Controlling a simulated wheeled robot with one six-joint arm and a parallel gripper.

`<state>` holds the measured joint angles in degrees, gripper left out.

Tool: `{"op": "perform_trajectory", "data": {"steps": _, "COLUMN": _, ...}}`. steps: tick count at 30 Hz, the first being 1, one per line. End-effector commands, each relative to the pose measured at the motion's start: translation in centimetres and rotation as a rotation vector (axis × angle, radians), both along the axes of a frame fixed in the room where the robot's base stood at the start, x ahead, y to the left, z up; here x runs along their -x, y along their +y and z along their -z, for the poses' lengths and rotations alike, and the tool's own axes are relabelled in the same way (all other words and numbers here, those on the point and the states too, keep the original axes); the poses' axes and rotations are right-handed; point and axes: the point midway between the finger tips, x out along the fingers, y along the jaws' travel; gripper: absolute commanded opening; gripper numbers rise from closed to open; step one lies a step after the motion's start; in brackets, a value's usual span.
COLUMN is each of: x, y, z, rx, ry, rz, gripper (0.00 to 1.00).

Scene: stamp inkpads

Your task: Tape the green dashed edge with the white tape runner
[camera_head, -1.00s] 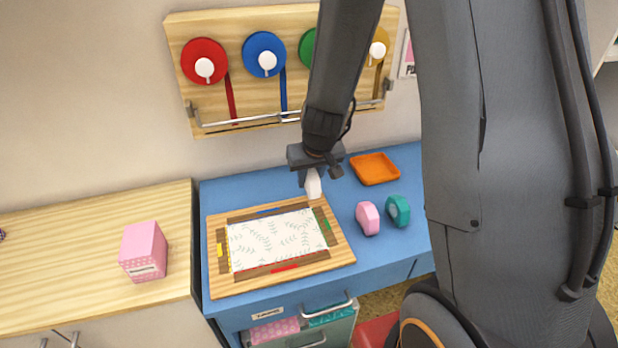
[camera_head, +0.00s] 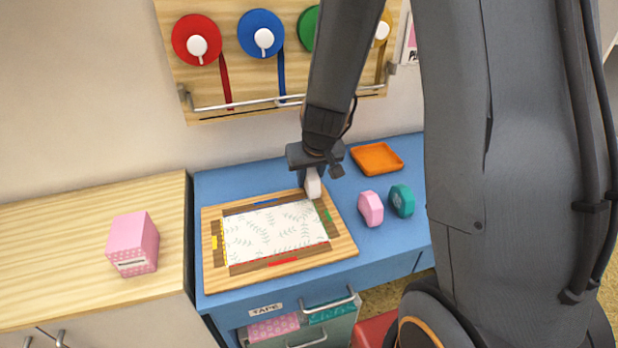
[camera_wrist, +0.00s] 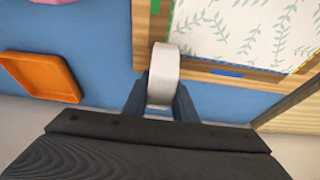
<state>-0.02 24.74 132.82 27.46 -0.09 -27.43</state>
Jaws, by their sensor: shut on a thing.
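My gripper (camera_wrist: 161,108) is shut on the white tape runner (camera_wrist: 163,72), which also shows in the head view (camera_head: 313,183). The runner is at the back right corner of the patterned sheet (camera_head: 275,232); I cannot tell whether it touches. The sheet lies on a wooden board (camera_head: 345,243) with brown strips around it. The green dashed edge (camera_head: 321,216) is the sheet's right side in the head view, with a green mark beside it. In the wrist view the green edge (camera_wrist: 172,12) runs up from near the runner's far end.
A pink tape runner (camera_head: 370,208) and a teal one (camera_head: 402,200) stand right of the board. An orange tray (camera_head: 377,158) is behind them. A pink box (camera_head: 133,243) stands on the left counter. A rack with tape rolls (camera_head: 225,85) hangs on the wall.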

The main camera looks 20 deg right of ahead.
Motion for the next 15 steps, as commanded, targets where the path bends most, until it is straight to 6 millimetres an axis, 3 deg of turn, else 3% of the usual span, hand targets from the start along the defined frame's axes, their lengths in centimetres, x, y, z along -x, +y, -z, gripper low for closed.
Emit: {"op": "perform_trajectory", "data": {"steps": 15, "x": -0.03, "y": 0.0, "z": 0.53, "rx": 0.0, "ry": 0.0, "rz": 0.0, "gripper": 0.07}}
